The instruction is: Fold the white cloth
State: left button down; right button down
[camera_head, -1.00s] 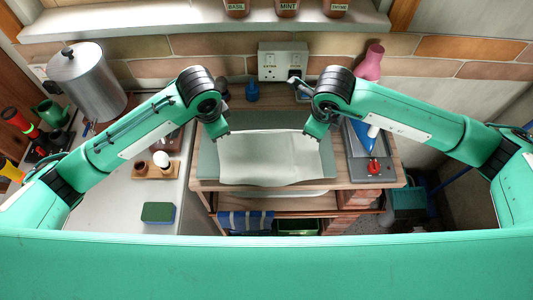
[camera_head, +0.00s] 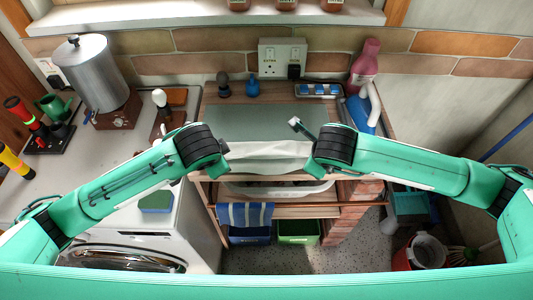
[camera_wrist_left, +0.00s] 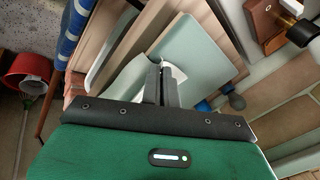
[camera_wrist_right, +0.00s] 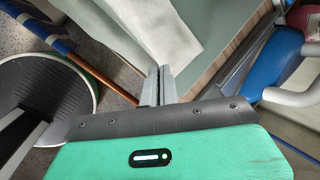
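The white cloth (camera_head: 268,158) stretches between my two grippers at the table's front edge, over the near part of a grey-green mat (camera_head: 252,122). My left gripper (camera_head: 224,174) is at the cloth's left end; in the left wrist view its fingers are together on the cloth (camera_wrist_left: 131,82). My right gripper (camera_head: 312,174) is at the right end; in the right wrist view its fingers are together at the edge of the cloth (camera_wrist_right: 150,35). My gripper bodies partly hide the cloth's ends, and its layers cannot be made out.
A striped towel (camera_head: 245,214) hangs below the table front. A sponge (camera_head: 156,202) lies on the left counter. The mat's far part is bare.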

pick_arm(q)
jog(key=shift+w+a+f, duration=0.15)
jog(key=shift+f, duration=0.1)
pick_arm(e)
jog(key=shift+w+d+f, duration=0.15)
jog(key=shift+f, duration=0.1)
pick_arm(q)
jog(key=shift+r, duration=0.1)
pick_arm(e)
jog(key=shift+r, duration=0.1)
pick_arm(q)
jog(key=c, duration=1.3)
grip_release()
pick_arm(e)
jog(key=c, duration=1.3)
grip_release()
pick_arm(q)
jog(key=shift+r, duration=0.1)
pick_arm(e)
jog(key=shift+r, duration=0.1)
